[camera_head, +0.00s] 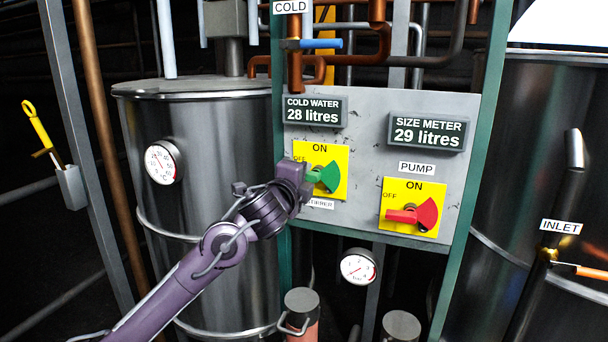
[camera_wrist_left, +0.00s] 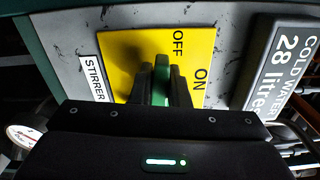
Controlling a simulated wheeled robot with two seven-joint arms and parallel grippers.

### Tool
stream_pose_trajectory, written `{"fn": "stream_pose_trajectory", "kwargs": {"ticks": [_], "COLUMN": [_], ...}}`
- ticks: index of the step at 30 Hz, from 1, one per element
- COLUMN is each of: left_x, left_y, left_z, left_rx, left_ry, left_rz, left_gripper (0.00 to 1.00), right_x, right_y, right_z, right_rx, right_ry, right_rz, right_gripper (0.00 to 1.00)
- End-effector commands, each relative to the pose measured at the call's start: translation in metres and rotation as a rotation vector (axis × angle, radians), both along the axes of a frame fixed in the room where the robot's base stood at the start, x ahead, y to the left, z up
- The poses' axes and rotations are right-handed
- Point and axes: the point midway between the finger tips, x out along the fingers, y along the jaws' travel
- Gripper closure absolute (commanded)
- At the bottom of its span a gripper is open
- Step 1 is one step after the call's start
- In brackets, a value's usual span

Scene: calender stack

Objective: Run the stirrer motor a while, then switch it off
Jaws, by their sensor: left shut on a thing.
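The green stirrer switch (camera_head: 328,177) sits on a yellow plate (camera_head: 338,155) marked ON at the top and OFF at the left. Its handle points left, toward the OFF side, with its fan-shaped part to the right. My left gripper (camera_head: 309,179) is shut on this handle and covers part of the plate and of the STIRRER label. In the left wrist view the green handle (camera_wrist_left: 161,78) stands between the two dark fingers, beside the STIRRER label (camera_wrist_left: 94,78). My right gripper is not in view.
The red pump switch (camera_head: 412,215) is to the right, its handle pointing left. Above are the cold water display (camera_head: 315,111), reading 28 litres, and the size meter (camera_head: 428,132), reading 29 litres. A steel vat (camera_head: 210,130) with a dial stands left; an inlet pipe (camera_head: 567,190) is right.

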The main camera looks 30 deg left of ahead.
Motion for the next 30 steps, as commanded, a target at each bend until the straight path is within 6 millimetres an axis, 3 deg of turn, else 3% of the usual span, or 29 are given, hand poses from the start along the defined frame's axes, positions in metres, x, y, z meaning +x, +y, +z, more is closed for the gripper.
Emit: {"fn": "stream_pose_trajectory", "kwargs": {"ticks": [10,25,26,30], "left_x": [0.0001,0.0003,0.0003,0.0002], "left_y": [-0.0002,-0.0004,-0.0004,-0.0003], "left_z": [-0.0048,-0.0056,-0.0056,-0.0051], "left_rx": [-0.119,-0.136,-0.135,-0.135], "left_ry": [-0.026,-0.029,-0.028,-0.029], "left_rz": [-0.001,-0.001,-0.001,-0.001], "left_gripper": [1.0,1.0,0.84,0.66], "right_x": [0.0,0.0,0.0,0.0], "right_y": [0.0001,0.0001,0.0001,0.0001], "right_z": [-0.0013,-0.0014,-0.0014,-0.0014], "right_rx": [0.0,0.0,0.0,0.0], "right_ry": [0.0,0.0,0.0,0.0], "right_rz": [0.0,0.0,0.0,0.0], "right_gripper": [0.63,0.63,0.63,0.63]}}
